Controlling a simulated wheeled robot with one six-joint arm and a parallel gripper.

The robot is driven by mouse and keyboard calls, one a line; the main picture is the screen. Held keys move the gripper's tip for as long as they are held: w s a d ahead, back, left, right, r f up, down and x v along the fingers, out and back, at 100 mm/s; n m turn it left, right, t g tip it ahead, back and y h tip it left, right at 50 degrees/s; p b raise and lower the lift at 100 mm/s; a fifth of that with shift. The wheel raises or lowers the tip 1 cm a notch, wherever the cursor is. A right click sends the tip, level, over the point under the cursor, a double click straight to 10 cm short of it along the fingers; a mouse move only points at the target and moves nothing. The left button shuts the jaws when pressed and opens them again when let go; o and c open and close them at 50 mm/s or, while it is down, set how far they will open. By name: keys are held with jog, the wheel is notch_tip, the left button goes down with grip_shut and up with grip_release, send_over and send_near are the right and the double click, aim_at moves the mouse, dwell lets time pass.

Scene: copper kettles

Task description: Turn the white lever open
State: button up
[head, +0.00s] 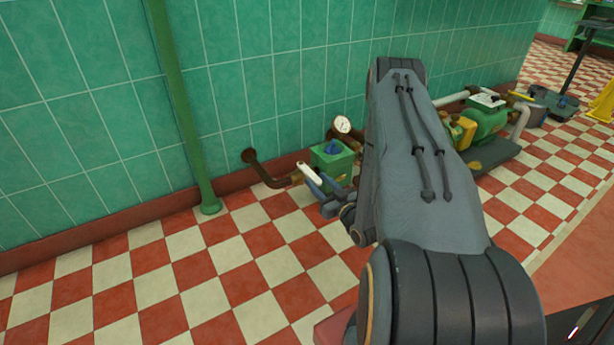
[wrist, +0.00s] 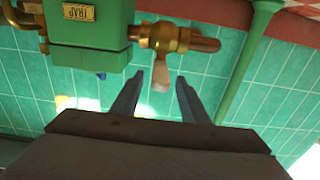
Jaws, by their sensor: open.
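The white lever (head: 309,173) shows in the head view at the left of a green box (head: 336,163), low by the wall. In the wrist view the lever (wrist: 161,75) stands out from a brass valve (wrist: 165,38) towards my gripper. My gripper (wrist: 160,77) is open, with one dark finger on each side of the lever's end and a gap visible on both sides. In the head view my gripper (head: 328,193) is partly hidden by my own arm, close to the lever. Whether the lever's end lies in depth between the fingers is hard to tell.
A copper pipe (head: 262,168) runs from the wall to the valve. A dial gauge (head: 342,125) stands above the green box. A green upright pipe (head: 180,110) rises at the left. A green pump (head: 486,118) sits to the right. The checkered floor in front is clear.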

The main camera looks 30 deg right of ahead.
aim_at(308, 170)
jog(key=w+b, duration=0.3)
jog(key=w, duration=0.4)
jog(key=shift+w+a, duration=0.15)
grip_shut()
